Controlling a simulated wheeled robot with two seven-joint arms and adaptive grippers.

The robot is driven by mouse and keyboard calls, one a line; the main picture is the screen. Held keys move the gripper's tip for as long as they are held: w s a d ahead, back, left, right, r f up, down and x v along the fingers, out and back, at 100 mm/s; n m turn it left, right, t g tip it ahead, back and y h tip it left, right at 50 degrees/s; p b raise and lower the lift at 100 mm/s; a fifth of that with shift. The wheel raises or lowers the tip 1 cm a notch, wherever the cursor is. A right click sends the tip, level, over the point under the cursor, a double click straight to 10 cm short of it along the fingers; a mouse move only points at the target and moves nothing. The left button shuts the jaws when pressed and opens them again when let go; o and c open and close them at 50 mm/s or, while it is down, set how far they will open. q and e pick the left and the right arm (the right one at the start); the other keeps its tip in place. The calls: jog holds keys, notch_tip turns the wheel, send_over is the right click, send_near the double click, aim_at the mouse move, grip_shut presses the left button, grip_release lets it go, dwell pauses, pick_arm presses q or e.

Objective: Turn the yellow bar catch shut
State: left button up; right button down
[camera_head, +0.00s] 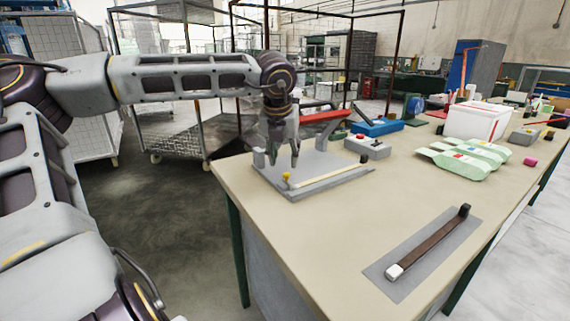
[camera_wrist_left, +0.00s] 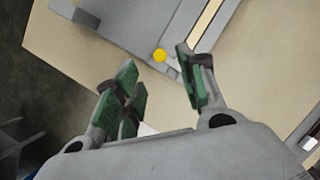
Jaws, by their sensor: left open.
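A yellow knob (camera_head: 287,176) sits at the near left corner of a grey press plate (camera_head: 310,168) on the table. A pale bar (camera_head: 330,179) runs along the plate's front edge to the right of the knob. The yellow knob also shows in the left wrist view (camera_wrist_left: 159,56), just beyond my fingertips. My left gripper (camera_head: 284,160) points down over the plate, close above and behind the knob. In the left wrist view its green-padded fingers (camera_wrist_left: 161,82) are apart with nothing between them. My right gripper is not in view.
Behind and right are a grey button box (camera_head: 367,147), a blue device (camera_head: 377,128), green trays (camera_head: 465,158) and a white bin (camera_head: 476,121). A brown strap on a grey plate (camera_head: 405,277) lies at front right.

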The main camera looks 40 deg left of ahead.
pick_arm(q)
jog(key=shift+v, duration=2.75)
